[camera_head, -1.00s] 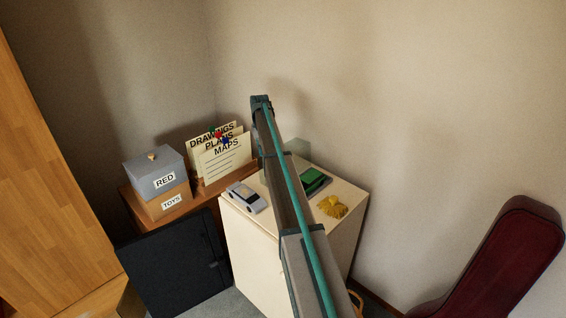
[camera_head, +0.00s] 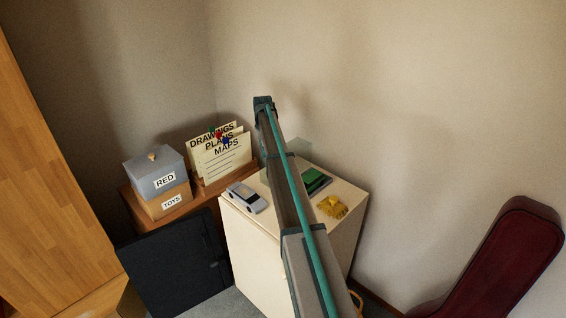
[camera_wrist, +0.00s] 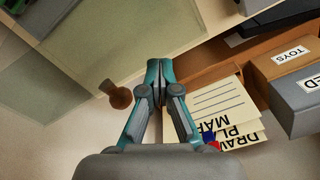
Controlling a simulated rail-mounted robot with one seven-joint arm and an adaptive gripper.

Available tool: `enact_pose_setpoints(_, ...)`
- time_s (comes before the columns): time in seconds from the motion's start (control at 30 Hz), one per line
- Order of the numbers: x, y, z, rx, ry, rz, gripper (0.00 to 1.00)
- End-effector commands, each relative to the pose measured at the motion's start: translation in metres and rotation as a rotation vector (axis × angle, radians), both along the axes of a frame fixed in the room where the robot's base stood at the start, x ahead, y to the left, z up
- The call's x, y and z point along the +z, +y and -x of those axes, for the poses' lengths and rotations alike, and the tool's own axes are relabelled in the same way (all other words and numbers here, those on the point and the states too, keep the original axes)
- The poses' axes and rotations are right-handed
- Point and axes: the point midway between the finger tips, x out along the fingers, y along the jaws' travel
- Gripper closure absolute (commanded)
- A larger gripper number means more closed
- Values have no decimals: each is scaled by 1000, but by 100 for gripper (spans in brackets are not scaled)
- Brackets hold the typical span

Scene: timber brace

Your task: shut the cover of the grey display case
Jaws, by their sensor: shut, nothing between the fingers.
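The display case is partly hidden behind my arm on the cream cabinet in the head view. A translucent pane, which looks like its raised cover (camera_head: 300,149), stands up there behind a green item (camera_head: 316,180). In the wrist view a large translucent pane (camera_wrist: 135,45) fills the upper left, with a brown round knob (camera_wrist: 119,97) at its lower edge. My gripper (camera_wrist: 158,66) is shut and empty, to the right of the knob in the picture. I see no clear contact with the pane or knob. In the head view my arm hides the gripper's fingers.
Papers (camera_head: 224,157) and stacked boxes (camera_head: 155,175) stand on the brown shelf at left. A black safe-like box (camera_head: 175,265) is in front. A red instrument case (camera_head: 500,260) leans at right.

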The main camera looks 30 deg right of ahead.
Motion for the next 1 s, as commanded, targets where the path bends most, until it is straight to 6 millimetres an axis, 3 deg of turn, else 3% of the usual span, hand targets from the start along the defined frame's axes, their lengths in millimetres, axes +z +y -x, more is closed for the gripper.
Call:
enact_pose_setpoints(0.47,0,-1,3,0,1,1,100)
enact_pose_setpoints(1.0,14,-4,14,0,1,0,100)
